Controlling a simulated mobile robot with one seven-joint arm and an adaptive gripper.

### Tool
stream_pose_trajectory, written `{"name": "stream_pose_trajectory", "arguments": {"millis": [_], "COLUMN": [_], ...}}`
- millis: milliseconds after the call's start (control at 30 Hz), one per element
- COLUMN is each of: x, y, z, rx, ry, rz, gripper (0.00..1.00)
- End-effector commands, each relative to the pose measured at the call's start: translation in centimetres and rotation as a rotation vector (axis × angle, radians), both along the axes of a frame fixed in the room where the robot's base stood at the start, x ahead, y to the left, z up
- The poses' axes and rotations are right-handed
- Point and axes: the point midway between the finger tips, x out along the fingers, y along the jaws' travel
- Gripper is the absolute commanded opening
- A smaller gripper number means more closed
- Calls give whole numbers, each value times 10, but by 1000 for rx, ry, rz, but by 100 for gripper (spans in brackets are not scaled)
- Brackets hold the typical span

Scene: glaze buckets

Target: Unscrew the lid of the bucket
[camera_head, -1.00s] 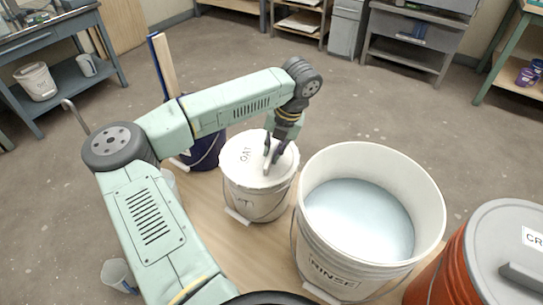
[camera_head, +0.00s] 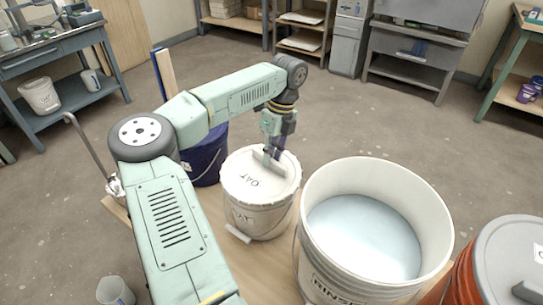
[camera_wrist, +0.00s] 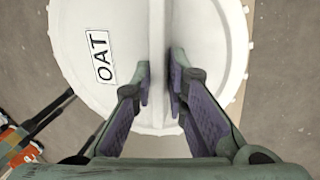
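The white OAT bucket (camera_head: 262,220) stands upright on the wooden surface, with its white lid (camera_head: 237,172) seated on top. A raised bar handle (camera_head: 271,164) crosses the lid. In the wrist view the lid (camera_wrist: 105,25) fills the middle, with its OAT label (camera_wrist: 101,57) left of the bar handle (camera_wrist: 157,40). My gripper (camera_head: 272,155) reaches down onto the handle from above. In the wrist view my gripper (camera_wrist: 160,88) has one finger against each side of the bar, shut on it. The thread under the lid is hidden.
A large open RINSE bucket (camera_head: 327,280) of pale liquid stands close on the right. An orange bucket with a grey lid (camera_head: 505,262) is beyond it. A dark blue bucket (camera_head: 207,160) stands behind left. A cup (camera_head: 115,290) is at lower left.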

Motion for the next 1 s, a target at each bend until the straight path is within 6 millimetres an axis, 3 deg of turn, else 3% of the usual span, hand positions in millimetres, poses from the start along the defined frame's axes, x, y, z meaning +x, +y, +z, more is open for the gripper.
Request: {"name": "stream_pose_trajectory", "arguments": {"millis": [333, 667, 1000], "x": [0, 0, 0], "y": [2, 0, -1], "z": [-1, -1, -1], "rx": [3, -1, -2], "ry": [1, 1, 0], "rz": [-1, -4, -5], "gripper": [37, 37, 59]}}
